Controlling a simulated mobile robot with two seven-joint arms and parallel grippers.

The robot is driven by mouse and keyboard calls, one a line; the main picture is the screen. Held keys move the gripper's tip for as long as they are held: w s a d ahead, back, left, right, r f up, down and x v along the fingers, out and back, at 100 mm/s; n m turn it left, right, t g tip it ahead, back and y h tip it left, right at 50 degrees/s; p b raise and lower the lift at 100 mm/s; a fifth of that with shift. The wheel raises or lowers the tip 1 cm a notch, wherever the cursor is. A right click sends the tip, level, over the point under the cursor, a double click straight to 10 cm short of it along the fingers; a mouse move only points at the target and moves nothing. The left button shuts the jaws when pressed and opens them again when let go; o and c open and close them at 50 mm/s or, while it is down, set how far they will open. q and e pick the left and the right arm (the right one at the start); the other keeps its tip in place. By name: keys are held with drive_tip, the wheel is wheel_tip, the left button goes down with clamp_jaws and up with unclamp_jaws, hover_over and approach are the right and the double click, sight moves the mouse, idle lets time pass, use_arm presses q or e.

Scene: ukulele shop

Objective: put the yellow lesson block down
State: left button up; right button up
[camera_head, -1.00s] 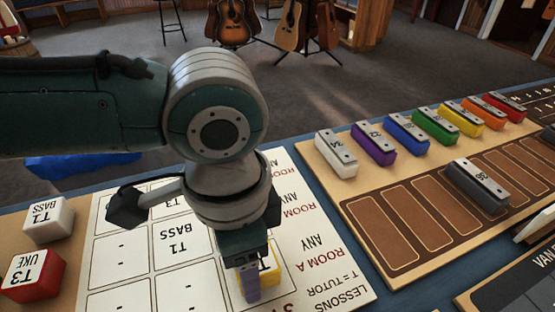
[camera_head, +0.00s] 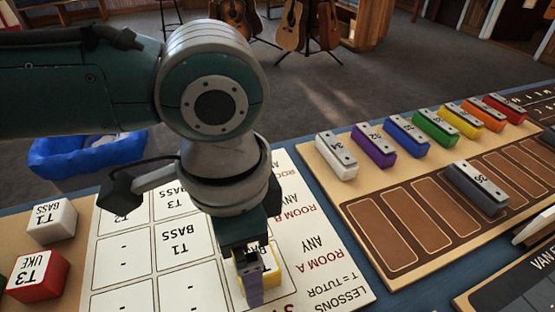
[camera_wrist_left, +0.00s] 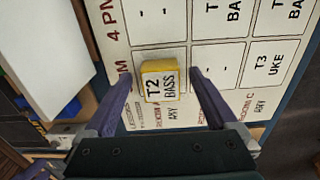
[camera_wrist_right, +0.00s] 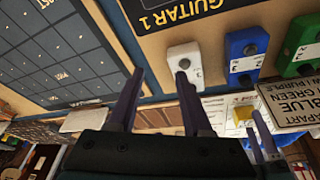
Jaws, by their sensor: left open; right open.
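The yellow lesson block (camera_head: 272,264), with a white top marked T2 BASS, sits on the white lesson board (camera_head: 312,262), in the cell column beside the ROOM A label. My left gripper (camera_head: 252,285) is over it and partly hides it in the head view. In the left wrist view the block (camera_wrist_left: 162,82) lies between the open fingers (camera_wrist_left: 162,85), with gaps on both sides. My right gripper (camera_wrist_right: 160,88) is open and empty in its wrist view, out of the head view. The yellow block (camera_wrist_right: 243,112) also shows there, beside my left fingers.
White (camera_head: 52,220) and red (camera_head: 38,274) lesson blocks stand left of the board. On the right, a wooden tray (camera_head: 330,185) holds a row of coloured chime bars and one grey bar (camera_head: 478,186). A blue bin (camera_head: 75,158) and guitars (camera_head: 300,25) stand on the floor beyond.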

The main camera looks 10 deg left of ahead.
use_arm(q)
wheel_tip(320, 180, up, 10)
drive_tip(key=p, duration=0.1)
drive_tip(key=shift+p, duration=0.35)
